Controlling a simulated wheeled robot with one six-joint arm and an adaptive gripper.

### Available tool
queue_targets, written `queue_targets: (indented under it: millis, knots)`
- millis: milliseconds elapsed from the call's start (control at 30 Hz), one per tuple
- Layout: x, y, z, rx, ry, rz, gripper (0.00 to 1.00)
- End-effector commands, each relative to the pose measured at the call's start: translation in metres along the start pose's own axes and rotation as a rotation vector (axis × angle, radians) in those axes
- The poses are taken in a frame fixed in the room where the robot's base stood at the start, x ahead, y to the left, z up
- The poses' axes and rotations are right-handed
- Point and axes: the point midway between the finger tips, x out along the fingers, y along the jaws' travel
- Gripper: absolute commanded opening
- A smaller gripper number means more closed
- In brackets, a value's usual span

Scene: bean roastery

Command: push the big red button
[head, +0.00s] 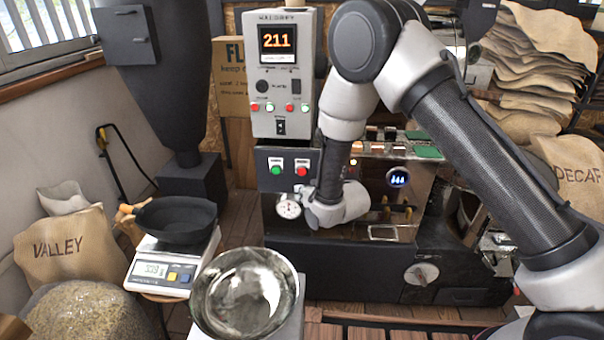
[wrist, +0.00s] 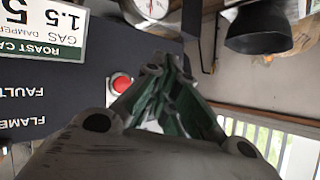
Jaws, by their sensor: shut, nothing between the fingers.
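In the wrist view, which shows the scene upside down, a round red button (wrist: 121,83) with a pale rim sits on a dark panel (wrist: 75,75). My gripper (wrist: 166,65) is shut and empty, its green-lined fingers together just right of the button in the picture. I cannot tell whether they touch it. In the head view a dark box below the display unit carries a smaller-looking red button (head: 302,171) beside a green one (head: 275,168). I cannot tell whether that red button is the same one. My fingertips are hidden in the head view, behind my wrist.
A roast card (wrist: 48,25) and the labels "FAULT" and "FLAME" are on the wrist-view panel. In the head view a round gauge (head: 288,207) is left of my wrist. A metal bowl (head: 245,292) and a scale (head: 165,270) with a black pan stand at the front left.

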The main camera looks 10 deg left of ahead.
Motion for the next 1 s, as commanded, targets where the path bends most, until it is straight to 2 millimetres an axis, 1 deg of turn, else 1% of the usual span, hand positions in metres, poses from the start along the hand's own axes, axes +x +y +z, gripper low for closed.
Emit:
queue_targets:
  millis: [200, 433, 600, 1000]
  knots:
    - [0.022, 0.017, -0.017, 0.001, 0.003, 0.001, 0.0]
    - [0.037, 0.027, -0.027, 0.0, 0.001, 0.0, 0.0]
    - [0.041, 0.03, -0.03, 0.0, 0.001, 0.0, 0.0]
    - [0.042, 0.03, -0.031, 0.0, 0.001, 0.0, 0.0]
